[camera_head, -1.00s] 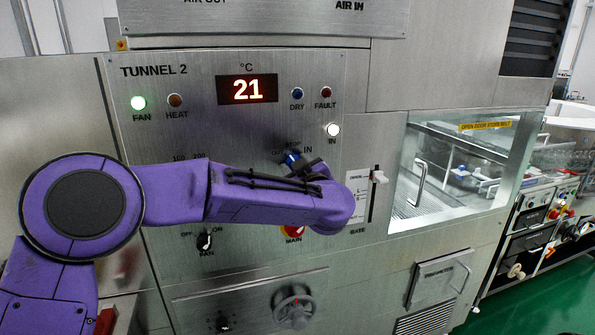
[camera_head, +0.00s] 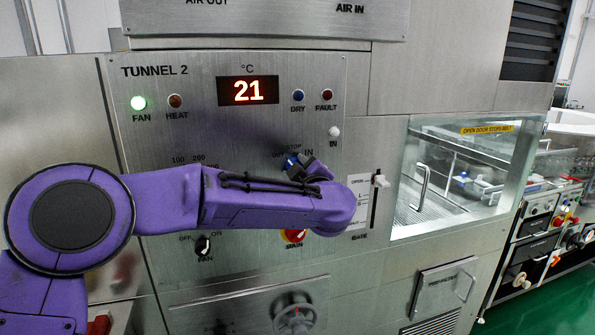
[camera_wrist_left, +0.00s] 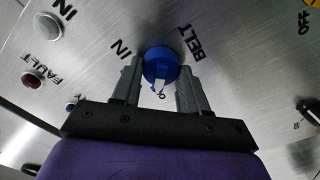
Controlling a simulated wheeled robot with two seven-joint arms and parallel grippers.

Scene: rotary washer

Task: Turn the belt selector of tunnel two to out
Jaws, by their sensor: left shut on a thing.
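The panel marked TUNNEL 2 (camera_head: 155,70) faces me in the head view. Its belt selector is a blue knob (camera_head: 291,162), partly hidden by my gripper. In the left wrist view the blue knob (camera_wrist_left: 160,64) sits between the two fingers, beside the words IN and BELT. Its white pointer aims down the picture, toward a letter mostly hidden by my gripper. My left gripper (camera_wrist_left: 160,80) is shut on the knob; it also shows in the head view (camera_head: 303,164). The IN lamp (camera_head: 334,131) is unlit. My right gripper is not in view.
The red main switch (camera_head: 294,236) and the fan knob (camera_head: 204,245) sit below my purple arm. A gate slider (camera_head: 380,181) is right of the wrist.

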